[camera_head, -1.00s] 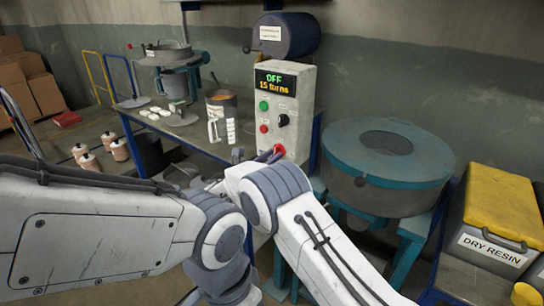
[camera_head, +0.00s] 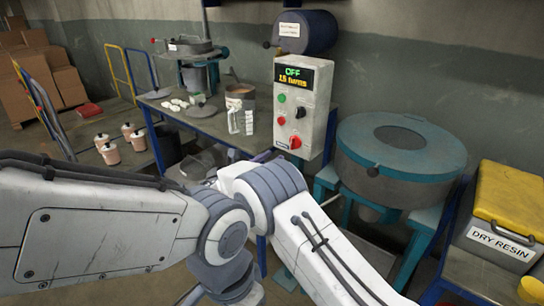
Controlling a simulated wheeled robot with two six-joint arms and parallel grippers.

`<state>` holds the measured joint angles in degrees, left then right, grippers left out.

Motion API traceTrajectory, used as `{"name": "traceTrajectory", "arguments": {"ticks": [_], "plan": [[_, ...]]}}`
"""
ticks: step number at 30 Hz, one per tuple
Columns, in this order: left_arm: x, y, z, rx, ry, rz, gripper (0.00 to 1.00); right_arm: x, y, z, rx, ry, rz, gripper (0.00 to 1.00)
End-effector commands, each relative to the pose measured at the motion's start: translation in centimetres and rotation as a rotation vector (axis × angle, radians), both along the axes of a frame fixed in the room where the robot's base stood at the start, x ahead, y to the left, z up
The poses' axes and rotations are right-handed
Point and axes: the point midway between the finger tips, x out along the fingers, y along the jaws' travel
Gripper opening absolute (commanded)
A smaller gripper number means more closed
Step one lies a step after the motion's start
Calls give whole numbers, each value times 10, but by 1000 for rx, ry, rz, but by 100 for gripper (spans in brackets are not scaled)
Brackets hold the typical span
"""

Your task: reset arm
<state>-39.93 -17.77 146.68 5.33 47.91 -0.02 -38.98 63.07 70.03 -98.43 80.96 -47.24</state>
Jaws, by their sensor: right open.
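The control box (camera_head: 303,108) stands at the table's right end. Its display (camera_head: 297,77) reads OFF and 15 turns. A red button (camera_head: 295,142) sticks out low on its front. My left gripper is not in view.
The metal table (camera_head: 220,128) carries a clear jug (camera_head: 235,121) and a pot (camera_head: 240,95). A teal-rimmed drum (camera_head: 395,150) and a yellow-lidded dry resin bin (camera_head: 495,220) stand at right. Several capped jars (camera_head: 109,152) stand at left.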

Motion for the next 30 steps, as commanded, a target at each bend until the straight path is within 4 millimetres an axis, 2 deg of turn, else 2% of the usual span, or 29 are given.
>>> {"name": "traceTrajectory", "arguments": {"ticks": [12, 17, 20, 23, 26, 30], "plan": [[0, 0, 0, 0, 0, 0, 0, -4, 7, 0, 1, 0, -2, 45], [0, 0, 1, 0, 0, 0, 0, -17, -5, 8, 101, 24, -43, 45], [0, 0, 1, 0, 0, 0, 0, -44, -24, 14, 269, 64, -120, 45], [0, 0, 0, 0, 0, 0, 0, -88, -44, 18, 491, 104, -232, 45], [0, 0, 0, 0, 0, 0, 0, -141, -61, 18, 719, 130, -364, 45], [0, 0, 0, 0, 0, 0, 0, -224, -74, 17, 1033, 142, -575, 45]]}}
